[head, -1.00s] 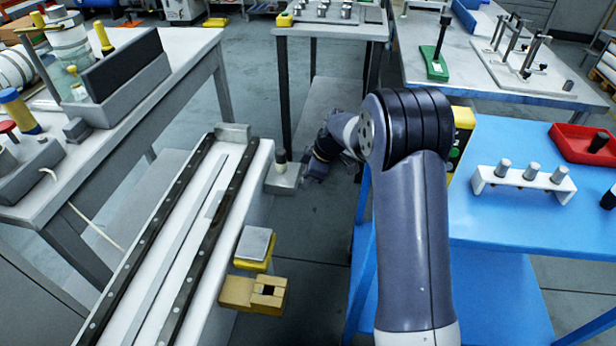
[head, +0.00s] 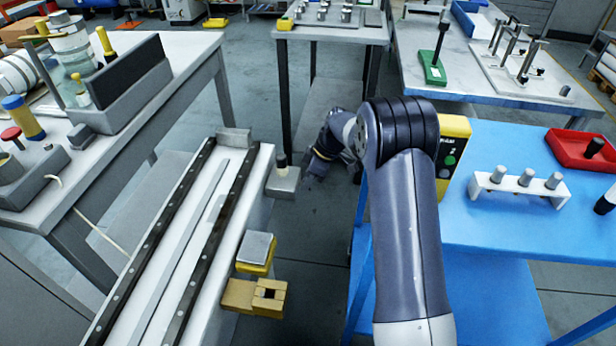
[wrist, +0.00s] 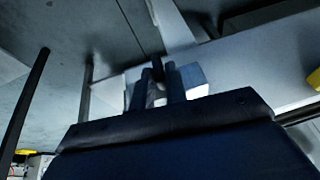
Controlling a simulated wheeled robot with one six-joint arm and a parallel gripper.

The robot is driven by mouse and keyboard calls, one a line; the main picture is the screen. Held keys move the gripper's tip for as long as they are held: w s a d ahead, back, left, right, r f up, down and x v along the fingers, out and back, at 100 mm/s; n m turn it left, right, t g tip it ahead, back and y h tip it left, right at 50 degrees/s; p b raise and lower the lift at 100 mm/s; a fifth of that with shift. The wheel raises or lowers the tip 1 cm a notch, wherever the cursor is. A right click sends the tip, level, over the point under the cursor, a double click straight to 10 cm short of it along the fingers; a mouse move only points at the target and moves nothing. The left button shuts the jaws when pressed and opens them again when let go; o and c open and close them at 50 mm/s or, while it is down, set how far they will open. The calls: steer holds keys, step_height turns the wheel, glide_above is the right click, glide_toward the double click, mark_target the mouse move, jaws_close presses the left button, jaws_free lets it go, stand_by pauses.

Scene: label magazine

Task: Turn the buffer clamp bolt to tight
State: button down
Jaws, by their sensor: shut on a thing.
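The buffer (head: 284,184) is a small grey block at the right side of the long rail, with a dark-topped upright post (head: 281,161) on it. My gripper (head: 312,164) is just right of the block in the head view, low and partly hidden by my own wrist. In the wrist view, my two dark fingers (wrist: 157,92) are closed around a small grey piece (wrist: 153,97), which I take for the clamp bolt. The pale block (wrist: 195,78) lies just beyond the fingertips. The bolt's turn angle cannot be made out.
The white rail bed (head: 190,240) with dark strips runs along the left of my arm. A yellow block with a grey top (head: 256,248) and a tan block (head: 255,296) sit on its right side. A blue table (head: 500,240) stands close on the right.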

steer(key=g, duration=0.2)
steer(key=g+y+p, duration=0.1)
steer(key=g, duration=0.1)
steer(key=w+m+g+p, duration=0.1)
steer(key=shift+d+f+g, duration=0.1)
steer(key=shift+f+g, duration=0.05)
steer(key=shift+g, duration=0.25)
stand_by(0.4)
stand_by(1.1)
steer(key=c, duration=1.5)
jaws_free()
step_height(320, 180, up, 10)
steer(key=shift+r+p, duration=0.1)
steer(key=shift+p, duration=0.2)
